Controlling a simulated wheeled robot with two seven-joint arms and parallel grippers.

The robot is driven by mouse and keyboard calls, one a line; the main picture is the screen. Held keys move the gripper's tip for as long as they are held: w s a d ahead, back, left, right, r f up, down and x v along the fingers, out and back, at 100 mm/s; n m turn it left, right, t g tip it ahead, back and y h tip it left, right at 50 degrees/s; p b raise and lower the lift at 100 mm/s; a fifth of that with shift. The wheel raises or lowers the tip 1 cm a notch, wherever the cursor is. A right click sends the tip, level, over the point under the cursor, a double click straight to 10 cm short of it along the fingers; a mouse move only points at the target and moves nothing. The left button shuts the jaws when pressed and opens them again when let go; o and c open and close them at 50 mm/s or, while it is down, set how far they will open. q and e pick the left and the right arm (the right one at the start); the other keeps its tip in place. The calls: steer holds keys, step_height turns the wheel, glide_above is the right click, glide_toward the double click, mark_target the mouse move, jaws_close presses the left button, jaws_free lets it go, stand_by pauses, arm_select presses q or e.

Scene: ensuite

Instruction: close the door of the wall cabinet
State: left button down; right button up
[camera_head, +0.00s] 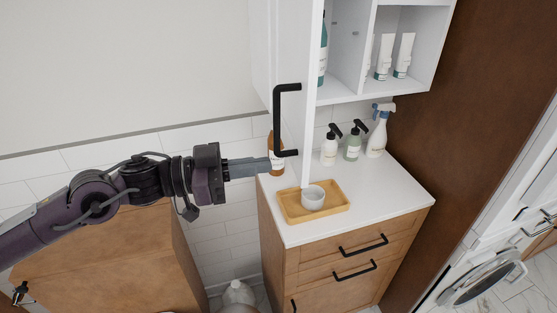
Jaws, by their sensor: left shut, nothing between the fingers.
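The white wall cabinet (424,68) hangs at the upper middle right, with bottles and tubes on its shelves. Its white door (296,62) stands open, swung out toward me, seen nearly edge-on. A black bar handle (278,118) is on the door. My left gripper (266,167) comes in from the left, shut and empty. Its fingertips are just left of the handle's lower end in the picture, near an amber bottle; I cannot tell whether they touch anything. My right gripper is not in view.
Below is a white counter (390,199) over wooden drawers. It carries a wooden tray (336,208) with a cup (313,196), an amber bottle (276,158), pump bottles (352,142) and a spray bottle (378,132). A wooden box-like cabinet (120,260) stands below my left arm. A washing machine (480,283) is at right.

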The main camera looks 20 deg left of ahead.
mark_target(296, 160)
arm_select(q)
steer(key=shift+p+x, duration=0.35)
steer(key=shift+x, duration=0.9)
steer(key=shift+w+d+r, duration=0.15)
steer(key=shift+w, duration=0.05)
steer(key=shift+w+d+f+p, duration=0.1)
steer(key=shift+w+d+p, duration=0.05)
steer(key=shift+d+p, duration=0.15)
steer(key=shift+w+d+f+p, duration=0.1)
steer(key=shift+w+d+p, duration=0.05)
steer(key=shift+d, duration=0.25)
